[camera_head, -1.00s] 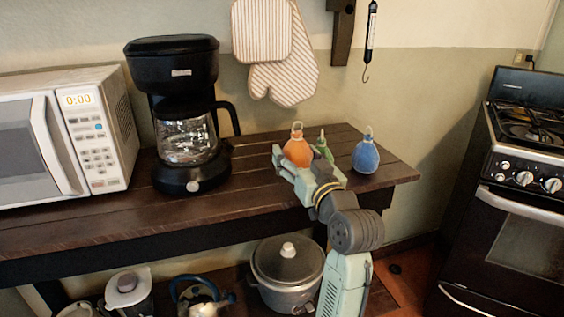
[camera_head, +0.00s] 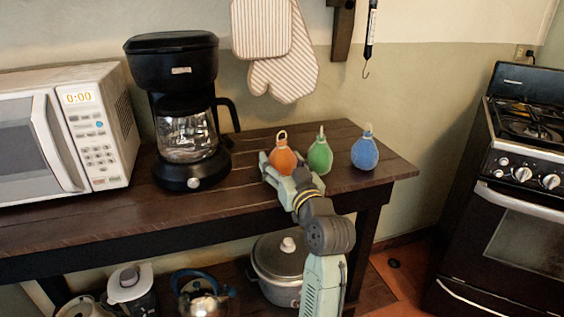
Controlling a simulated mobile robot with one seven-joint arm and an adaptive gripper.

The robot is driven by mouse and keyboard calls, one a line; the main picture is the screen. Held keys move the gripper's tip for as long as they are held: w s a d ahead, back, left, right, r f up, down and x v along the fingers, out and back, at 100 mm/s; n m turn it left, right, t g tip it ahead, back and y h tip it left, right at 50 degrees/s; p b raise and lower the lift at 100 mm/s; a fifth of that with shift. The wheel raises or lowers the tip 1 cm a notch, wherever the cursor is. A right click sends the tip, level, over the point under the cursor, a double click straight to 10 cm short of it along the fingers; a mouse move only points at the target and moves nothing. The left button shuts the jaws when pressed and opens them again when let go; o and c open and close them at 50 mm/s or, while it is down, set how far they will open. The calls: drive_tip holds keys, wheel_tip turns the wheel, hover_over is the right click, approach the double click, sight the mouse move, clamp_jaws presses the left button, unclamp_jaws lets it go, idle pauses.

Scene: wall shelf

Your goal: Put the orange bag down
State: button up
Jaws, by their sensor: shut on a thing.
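The orange bag (camera_head: 283,161) is a small round pouch with a loop on top.
A black coffee maker (camera_head: 183,110) stands to the left, with a white microwave (camera_head: 95,130) beyond it. Striped mitts (camera_head: 285,75) hang on the wall behind. A pot (camera_head: 283,265) is on the lower shelf. A stove (camera_head: 510,180) is at the right. Bare wood lies between coffee maker and orange bag.

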drive_tip(key=o, duration=1.7)
drive_tip(key=shift+f, duration=0.1)
drive_tip(key=shift+o, duration=0.2)
